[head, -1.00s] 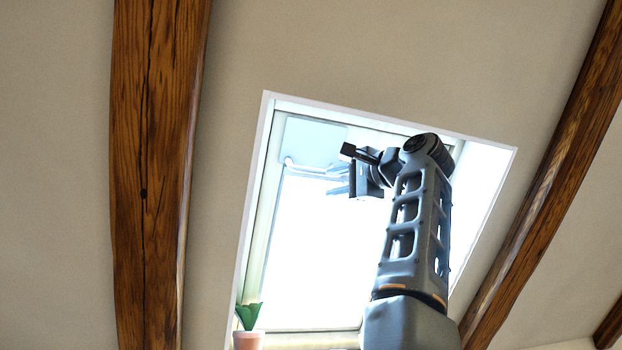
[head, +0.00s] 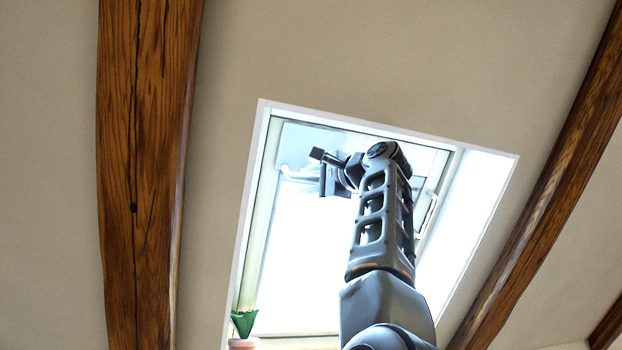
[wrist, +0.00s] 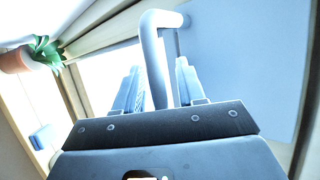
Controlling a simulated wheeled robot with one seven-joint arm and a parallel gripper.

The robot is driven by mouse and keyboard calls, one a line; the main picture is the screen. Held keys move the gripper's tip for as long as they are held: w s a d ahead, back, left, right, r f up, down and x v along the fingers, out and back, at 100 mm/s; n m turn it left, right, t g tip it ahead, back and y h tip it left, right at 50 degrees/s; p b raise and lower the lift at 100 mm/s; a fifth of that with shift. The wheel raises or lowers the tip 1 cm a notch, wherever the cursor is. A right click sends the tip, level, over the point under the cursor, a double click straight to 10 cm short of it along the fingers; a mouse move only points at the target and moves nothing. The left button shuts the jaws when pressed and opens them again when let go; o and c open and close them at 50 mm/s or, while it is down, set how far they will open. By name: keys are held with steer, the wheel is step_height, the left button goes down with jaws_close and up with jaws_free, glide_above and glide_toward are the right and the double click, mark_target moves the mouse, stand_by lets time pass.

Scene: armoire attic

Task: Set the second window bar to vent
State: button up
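The skylight window (head: 300,260) is bright and set in the sloped ceiling. A pale bar (head: 296,173) shows near its upper left, in front of a pale blue panel, partly hidden by my gripper (head: 318,181). In the wrist view the bar (wrist: 156,62) is a round, bent rod. Its bend is near the top and its straight part runs down between the fingers of my gripper (wrist: 160,90). The fingers are apart, one on each side of the bar, with narrow gaps showing. Contact is not clear. A second pale handle (head: 427,213) shows at the window's right side.
A green plant (head: 244,322) in a terracotta pot (head: 243,343) stands at the window's lower left corner. Wooden beams (head: 145,180) and (head: 545,190) run along both sides. The window frame (head: 250,205) borders the opening around my arm.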

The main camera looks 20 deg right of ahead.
jaws_close()
stand_by(0.3)
stand_by(0.3)
